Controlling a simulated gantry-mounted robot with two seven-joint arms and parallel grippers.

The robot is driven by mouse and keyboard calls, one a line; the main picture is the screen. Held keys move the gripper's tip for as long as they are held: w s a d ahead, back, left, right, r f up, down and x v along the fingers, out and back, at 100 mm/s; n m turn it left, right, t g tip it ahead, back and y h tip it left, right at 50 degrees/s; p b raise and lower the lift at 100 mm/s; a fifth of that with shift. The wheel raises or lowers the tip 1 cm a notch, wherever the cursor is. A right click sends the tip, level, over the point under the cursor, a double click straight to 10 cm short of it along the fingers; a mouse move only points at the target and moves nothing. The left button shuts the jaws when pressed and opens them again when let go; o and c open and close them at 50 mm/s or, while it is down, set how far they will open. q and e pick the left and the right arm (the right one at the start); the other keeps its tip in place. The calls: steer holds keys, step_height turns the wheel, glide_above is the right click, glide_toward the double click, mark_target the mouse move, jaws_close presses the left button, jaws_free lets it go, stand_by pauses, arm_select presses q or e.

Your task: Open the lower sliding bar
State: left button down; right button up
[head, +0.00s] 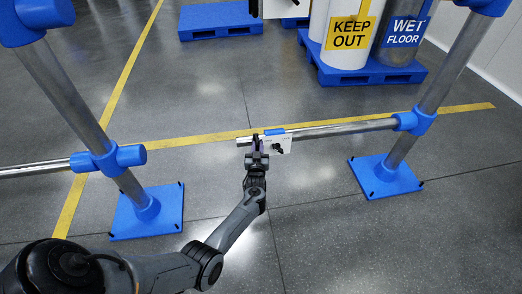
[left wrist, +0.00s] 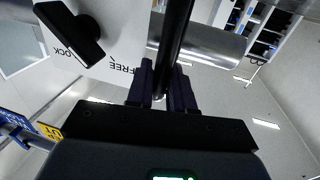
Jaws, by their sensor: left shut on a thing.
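The lower sliding bar (head: 345,130) is a metal tube running left from the blue collar (head: 408,122) on the right post. Its left end stops well short of the blue socket (head: 130,155) on the left post, leaving a gap. A white plate (head: 286,140) with a black knob sits near that end. My left gripper (head: 257,152) is at the plate's left side. In the left wrist view its fingers (left wrist: 162,85) are shut on a dark handle (left wrist: 176,35). The plate (left wrist: 100,72) reads FREE and LOCK beside the black knob (left wrist: 72,32). My right gripper is out of view.
Tilted-looking metal posts (head: 70,90) stand on blue base plates (head: 172,202) at both sides. Beyond the bar, a blue pallet (head: 375,74) carries drums with KEEP OUT and WET FLOOR signs. Open grey floor lies between, crossed by yellow lines (head: 190,140).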

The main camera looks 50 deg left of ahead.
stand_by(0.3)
arm_select(q)
steer(key=c, duration=1.1)
jaws_free()
steer(key=shift+c, duration=0.2)
